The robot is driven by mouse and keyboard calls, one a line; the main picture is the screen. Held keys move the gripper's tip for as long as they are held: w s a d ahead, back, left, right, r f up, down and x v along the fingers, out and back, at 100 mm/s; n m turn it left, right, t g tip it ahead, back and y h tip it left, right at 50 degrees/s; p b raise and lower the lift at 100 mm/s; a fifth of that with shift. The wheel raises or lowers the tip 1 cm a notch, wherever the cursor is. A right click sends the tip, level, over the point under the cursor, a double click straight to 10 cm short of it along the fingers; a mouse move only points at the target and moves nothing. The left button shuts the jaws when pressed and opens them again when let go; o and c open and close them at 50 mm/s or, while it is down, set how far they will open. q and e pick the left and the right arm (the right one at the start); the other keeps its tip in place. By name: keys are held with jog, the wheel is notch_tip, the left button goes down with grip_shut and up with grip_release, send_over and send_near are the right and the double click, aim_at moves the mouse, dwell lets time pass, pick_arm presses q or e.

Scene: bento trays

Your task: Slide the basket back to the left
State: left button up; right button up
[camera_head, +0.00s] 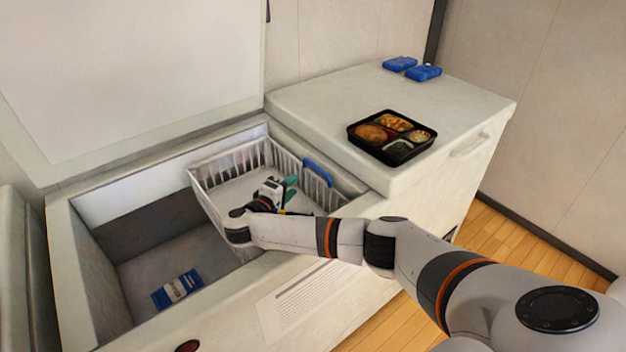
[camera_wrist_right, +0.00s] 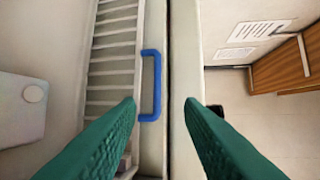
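The white wire basket (camera_head: 227,163) hangs in the right part of the open chest freezer (camera_head: 75,232). Its blue handle (camera_head: 318,172) is on the right rim; in the right wrist view the handle (camera_wrist_right: 157,85) appears ahead of the fingertips, nearer the left finger. My right gripper (camera_head: 290,196) is over the basket, left of the handle, with its green fingers pointing toward the right side. In the wrist view the right gripper (camera_wrist_right: 160,108) has its fingers wide apart with nothing held between them. My right arm hides the basket's near right part. My left gripper is not in view.
A blue and white packet (camera_head: 177,288) lies on the freezer floor at left, below the basket's level. The closed lid on the right bears a black bento tray (camera_head: 391,137) and blue packs (camera_head: 412,68). The raised lid (camera_head: 130,75) stands behind. The freezer's left opening is clear.

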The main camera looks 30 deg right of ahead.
jog(key=b+x, duration=0.1)
jog(key=x, duration=1.1)
jog(key=shift+f, duration=0.3)
grip_shut()
